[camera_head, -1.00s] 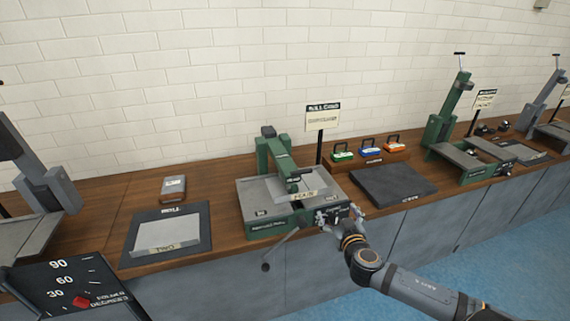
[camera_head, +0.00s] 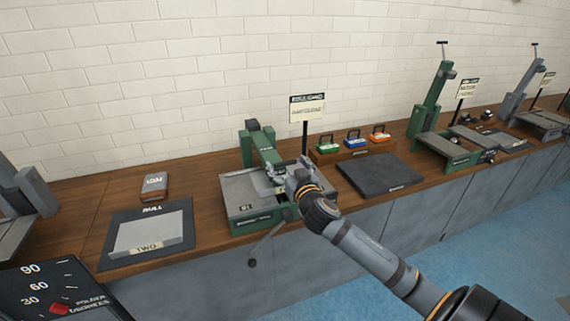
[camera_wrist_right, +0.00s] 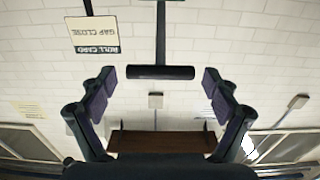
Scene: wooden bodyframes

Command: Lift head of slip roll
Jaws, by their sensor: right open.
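The slip roll (camera_head: 255,209) is a green and grey machine on the bench in the head view. Its green head arm (camera_head: 262,150) slopes down from the rear post toward the front. My right gripper (camera_head: 284,176) is over the front of the machine, covering the arm's front end. In the right wrist view, the gripper (camera_wrist_right: 160,100) is open. A dark crossbar (camera_wrist_right: 160,72) on a thin stem shows between its fingers, and I see no finger closed on it. My left gripper is not in view.
A sign (camera_head: 307,108) on a post stands just behind the machine. A dark pad (camera_head: 380,173) and several coloured blocks with handles (camera_head: 353,140) lie to the right. A mat with a grey plate (camera_head: 146,232) lies to the left. More machines stand along the bench.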

